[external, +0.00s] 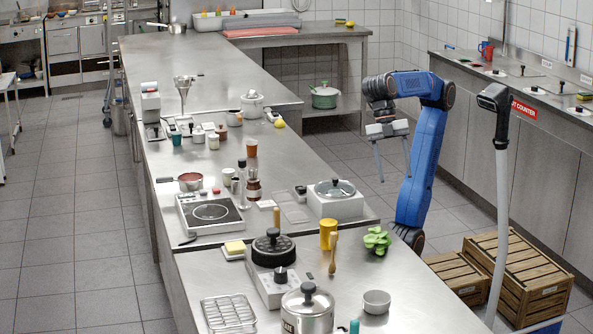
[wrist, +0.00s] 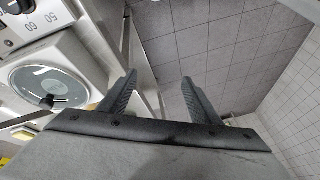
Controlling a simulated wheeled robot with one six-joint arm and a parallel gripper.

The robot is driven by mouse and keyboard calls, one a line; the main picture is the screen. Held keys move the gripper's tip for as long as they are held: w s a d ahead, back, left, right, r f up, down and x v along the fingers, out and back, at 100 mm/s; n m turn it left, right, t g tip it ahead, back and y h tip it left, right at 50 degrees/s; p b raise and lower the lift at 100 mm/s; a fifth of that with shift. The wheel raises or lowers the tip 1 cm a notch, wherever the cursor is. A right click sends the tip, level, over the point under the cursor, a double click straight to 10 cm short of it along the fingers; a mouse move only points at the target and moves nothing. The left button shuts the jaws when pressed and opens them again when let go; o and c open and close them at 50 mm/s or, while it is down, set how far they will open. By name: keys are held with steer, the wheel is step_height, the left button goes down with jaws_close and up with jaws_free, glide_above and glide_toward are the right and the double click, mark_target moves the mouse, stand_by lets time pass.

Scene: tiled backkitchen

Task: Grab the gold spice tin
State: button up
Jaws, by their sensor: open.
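A gold-yellow cylindrical tin (external: 327,234), which looks like the gold spice tin, stands upright on the steel counter (external: 215,285). It is behind a wooden-handled tool and left of a green leafy bunch. My gripper (external: 394,177) is open and empty, pointing down, up and to the right of the tin and well apart from it. The tin cannot be made out for certain in the wrist view.
A glass-lidded white appliance (external: 335,198) stands near the tin; a round lid (wrist: 48,82) shows in the wrist view. Nearby are a wooden-handled tool (external: 332,255), green leaves (external: 376,240), a black-lidded cooker (external: 273,248), a steel pot (external: 307,312) and a bowl (external: 376,302).

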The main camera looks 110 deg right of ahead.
steer(key=w+a+r+n, duration=0.3)
steer(key=w+a+r, duration=0.1)
steer(key=w+r, duration=0.15)
step_height(320, 180, up, 5)
steer(key=n+h, duration=0.5)
steer(key=n, duration=0.4)
glide_above(328, 222)
steer(key=shift+t, duration=0.3)
step_height(328, 222, down, 17)
steer(key=shift+s+d+f, duration=0.1)
steer(key=shift+f, duration=0.05)
steer(key=c, duration=1.2)
